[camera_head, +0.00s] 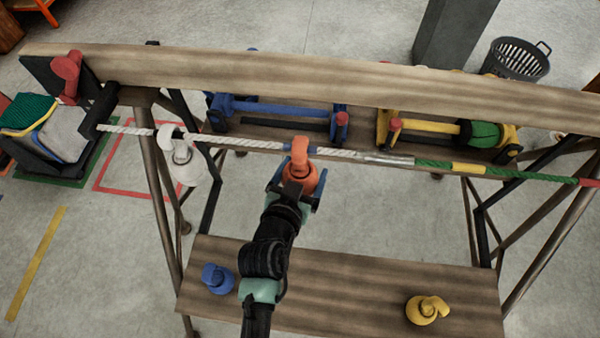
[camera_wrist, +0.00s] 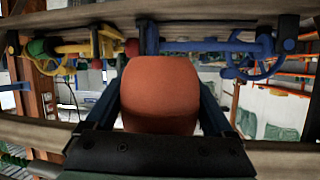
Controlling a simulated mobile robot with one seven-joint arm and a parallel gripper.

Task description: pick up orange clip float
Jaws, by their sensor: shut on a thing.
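The orange clip float (camera_head: 305,176) is at the rope, just under its blue band, in the head view. Its clip top overlaps the rope (camera_head: 235,142) in the picture; I cannot tell whether it is hooked on it. My gripper (camera_head: 297,192) is shut on the orange float, one blue finger on each side of its body. In the wrist view the float (camera_wrist: 161,92) fills the middle between the two fingers (camera_wrist: 160,112). The float's lower side is partly hidden by my gripper.
A white clip float (camera_head: 184,160) hangs on the rope at left. A blue float (camera_head: 217,278) and a yellow float (camera_head: 427,309) rest on the lower plank (camera_head: 350,285). Blue (camera_head: 275,107) and yellow (camera_head: 440,127) winches stand behind the rope, below the top beam (camera_head: 300,78).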

